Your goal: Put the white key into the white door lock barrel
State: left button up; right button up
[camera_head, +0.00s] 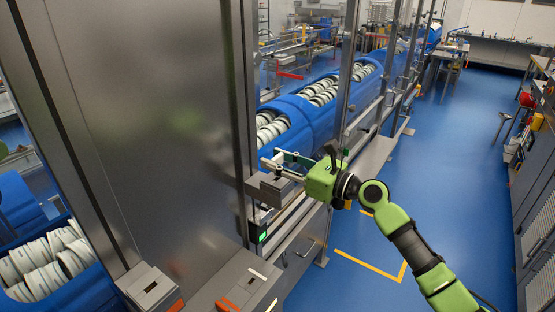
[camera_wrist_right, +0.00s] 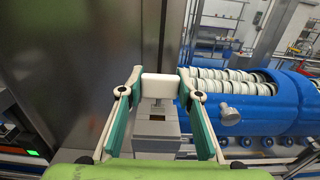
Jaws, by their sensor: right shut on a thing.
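My right gripper (camera_head: 277,163) is shut on the white key, at the grey lock housing (camera_head: 272,188) on the side of the tall steel cabinet. In the right wrist view the key's white head (camera_wrist_right: 161,87) is pinched between the two fingertips (camera_wrist_right: 160,84). A short metal part shows below the head, pointing toward the housing. The stepped grey housing (camera_wrist_right: 157,130) has a dark slot with a yellowish edge in its face. The key tip appears apart from this slot, but the exact gap is hard to tell. My left gripper is not in view.
Blue tubs (camera_head: 290,120) with white rings lie on a conveyor behind the lock. Steel posts (camera_head: 347,70) stand close behind my right gripper. Two more grey blocks (camera_head: 150,287) (camera_head: 245,285) sit at the lower left. Blue floor (camera_head: 440,150) at the right is open.

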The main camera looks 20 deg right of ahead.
jog(key=shift+r+p, duration=0.1)
jog(key=shift+p, duration=0.25)
dwell(0.3)
jog(key=shift+f+b, duration=0.9)
jog(key=shift+f, duration=0.8)
jog(key=o, duration=1.2)
jog(key=v, duration=1.2)
